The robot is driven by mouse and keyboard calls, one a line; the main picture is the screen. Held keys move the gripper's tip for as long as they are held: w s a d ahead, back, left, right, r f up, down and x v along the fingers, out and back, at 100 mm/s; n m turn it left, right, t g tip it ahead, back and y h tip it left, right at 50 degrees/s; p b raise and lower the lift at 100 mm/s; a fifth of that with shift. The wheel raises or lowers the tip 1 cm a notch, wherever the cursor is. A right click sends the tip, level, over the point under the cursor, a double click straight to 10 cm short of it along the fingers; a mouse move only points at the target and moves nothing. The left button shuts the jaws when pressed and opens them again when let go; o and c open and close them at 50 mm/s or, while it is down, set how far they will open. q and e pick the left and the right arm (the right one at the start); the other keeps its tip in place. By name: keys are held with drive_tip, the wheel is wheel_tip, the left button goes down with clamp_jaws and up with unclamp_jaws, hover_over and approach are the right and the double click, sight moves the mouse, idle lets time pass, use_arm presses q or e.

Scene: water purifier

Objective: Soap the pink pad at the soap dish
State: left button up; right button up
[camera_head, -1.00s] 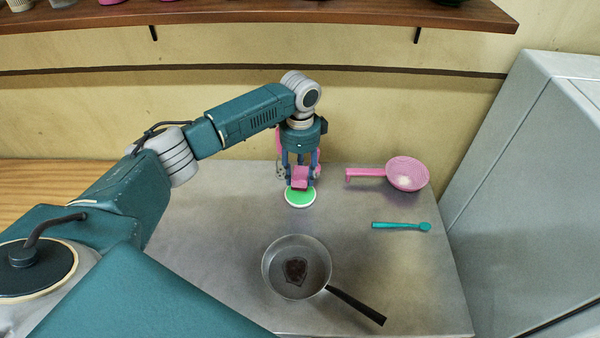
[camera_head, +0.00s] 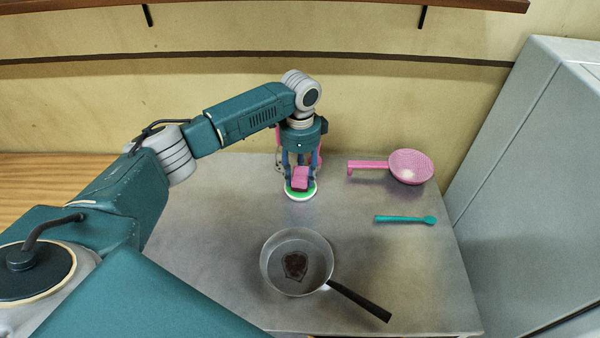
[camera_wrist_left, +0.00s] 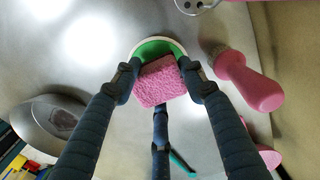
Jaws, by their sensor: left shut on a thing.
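My left gripper (camera_head: 300,182) points down over the counter and is shut on the pink pad (camera_head: 300,178). In the left wrist view the pink pad (camera_wrist_left: 160,82) sits between the fingers of my left gripper (camera_wrist_left: 160,85). The soap dish is a round white dish with a green top (camera_head: 304,195). It also shows in the left wrist view (camera_wrist_left: 153,50), partly hidden behind the pad. The pad is right over the green surface and looks low against it; I cannot tell for sure whether they touch. My right gripper is not in view.
A pan (camera_head: 278,277) with a dark stain stands in front, its handle pointing right. A pink strainer (camera_head: 410,167) and a teal brush-like tool (camera_head: 400,219) lie to the right. A pink-handled item (camera_wrist_left: 250,82) stands beside the dish. A grey cabinet (camera_head: 545,190) bounds the right.

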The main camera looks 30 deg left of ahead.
sight(300, 172)
use_arm(q)
drive_tip(key=shift+f, duration=0.55)
idle(0.5)
drive_tip(key=shift+s+f+p, duration=0.15)
drive_tip(key=shift+p, duration=0.15)
idle(1.9)
wheel_tip(300, 172, up, 7)
drive_tip(key=p, duration=0.7)
drive_tip(key=shift+p, duration=0.4)
drive_tip(key=shift+d, duration=0.1)
idle(0.4)
